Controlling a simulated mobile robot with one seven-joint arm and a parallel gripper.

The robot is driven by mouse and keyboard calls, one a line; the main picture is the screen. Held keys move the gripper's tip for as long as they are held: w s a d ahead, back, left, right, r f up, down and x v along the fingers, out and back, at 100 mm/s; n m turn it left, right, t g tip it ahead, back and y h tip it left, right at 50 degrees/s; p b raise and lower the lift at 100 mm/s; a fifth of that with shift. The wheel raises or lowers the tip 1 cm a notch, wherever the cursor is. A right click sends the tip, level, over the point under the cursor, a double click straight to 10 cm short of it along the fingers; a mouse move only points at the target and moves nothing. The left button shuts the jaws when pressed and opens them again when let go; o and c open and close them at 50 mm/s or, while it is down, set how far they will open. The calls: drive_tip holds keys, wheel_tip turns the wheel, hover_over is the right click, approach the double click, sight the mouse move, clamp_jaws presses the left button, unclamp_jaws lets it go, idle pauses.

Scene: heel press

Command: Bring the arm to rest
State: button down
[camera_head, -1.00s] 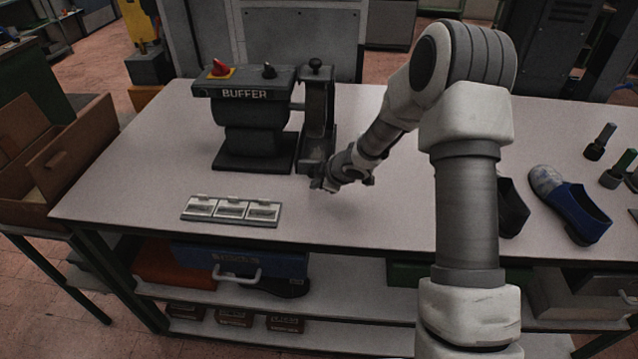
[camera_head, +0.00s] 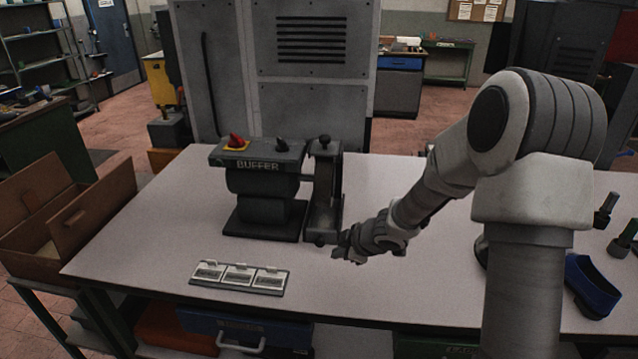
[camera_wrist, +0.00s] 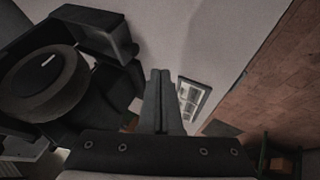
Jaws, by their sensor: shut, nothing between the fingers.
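My gripper (camera_head: 346,254) is at the end of my arm, low over the bench at the front right foot of the buffer's clamp stand. In the wrist view its two fingers (camera_wrist: 160,78) lie together, shut, with nothing between them. The arm reaches in from the right of the head view. The dark buffer (camera_head: 265,190) stands just left of the gripper, with a red knob on top. I cannot tell whether the gripper touches the stand.
The white workbench (camera_head: 150,225) is clear around the gripper's front side. A three-part label tray (camera_head: 238,278) lies at the front left. A blue shoe (camera_head: 592,287) and dark posts (camera_head: 606,210) are at the right. An open wooden box (camera_head: 95,205) is at far left.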

drive_tip(key=s+d+r+m+t+h, duration=0.1)
drive_tip(key=s+d+r+m+h, duration=0.3)
drive_tip(key=r, duration=0.5)
drive_tip(key=s+d+r+m+h, duration=0.3)
drive_tip(key=s+d+r+m, duration=0.25)
drive_tip(key=r, duration=0.45)
drive_tip(key=s+a+r+m+g+y, duration=0.1)
drive_tip(key=s+a+r+m, duration=0.1)
drive_tip(key=s, duration=0.8)
drive_tip(key=s+a+r+m+g+y, duration=0.1)
drive_tip(key=s+a+m, duration=0.1)
drive_tip(key=s, duration=0.8)
drive_tip(key=shift+s+r+m+y, duration=0.35)
drive_tip(key=shift+s+m+y, duration=0.05)
drive_tip(key=shift+m, duration=0.45)
